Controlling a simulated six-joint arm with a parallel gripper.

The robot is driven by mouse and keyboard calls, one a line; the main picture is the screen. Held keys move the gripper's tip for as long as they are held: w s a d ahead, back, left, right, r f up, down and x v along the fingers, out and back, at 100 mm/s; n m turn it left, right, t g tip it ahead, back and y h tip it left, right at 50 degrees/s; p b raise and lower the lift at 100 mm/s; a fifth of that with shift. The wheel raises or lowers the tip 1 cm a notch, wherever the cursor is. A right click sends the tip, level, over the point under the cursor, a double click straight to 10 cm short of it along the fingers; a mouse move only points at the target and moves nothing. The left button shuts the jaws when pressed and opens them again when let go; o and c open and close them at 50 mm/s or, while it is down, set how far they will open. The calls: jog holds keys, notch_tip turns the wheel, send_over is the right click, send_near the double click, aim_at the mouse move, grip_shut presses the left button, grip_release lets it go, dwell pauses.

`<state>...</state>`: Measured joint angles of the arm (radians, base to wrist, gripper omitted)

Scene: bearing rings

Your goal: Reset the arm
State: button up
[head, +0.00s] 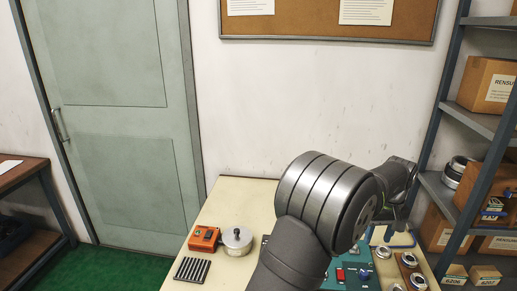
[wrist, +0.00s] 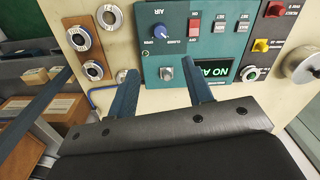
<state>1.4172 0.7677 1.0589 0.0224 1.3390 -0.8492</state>
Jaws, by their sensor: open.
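My gripper (wrist: 163,95) is open in the wrist view, its two blue-grey fingers apart with nothing between them. In the head view my arm covers much of the table, and the gripper (head: 402,236) is at the right, partly hidden behind my wrist. Bearing rings sit on a brown wooden board (wrist: 86,55) left of the panel in the wrist view; some also show at the table's right in the head view.
The pale table (head: 232,192) also holds an orange box (head: 204,238), a round metal pot (head: 237,241) and a black ribbed block (head: 192,269). A shelf rack (head: 452,100) with cardboard boxes stands at the right. A door is at the left.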

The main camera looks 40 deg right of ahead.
aim_at(365, 272)
jog(key=f, duration=1.5)
jog(key=shift+w+a+f, duration=0.1)
jog(key=shift+w+a, duration=0.05)
jog(key=shift+a, duration=0.05)
notch_tip(365, 272, up, 17)
notch_tip(365, 272, down, 17)
jog(key=m, duration=1.2)
jog(key=shift+m, duration=0.3)
jog(key=shift+m+h, duration=0.3)
jog(key=shift+m, duration=1.7)
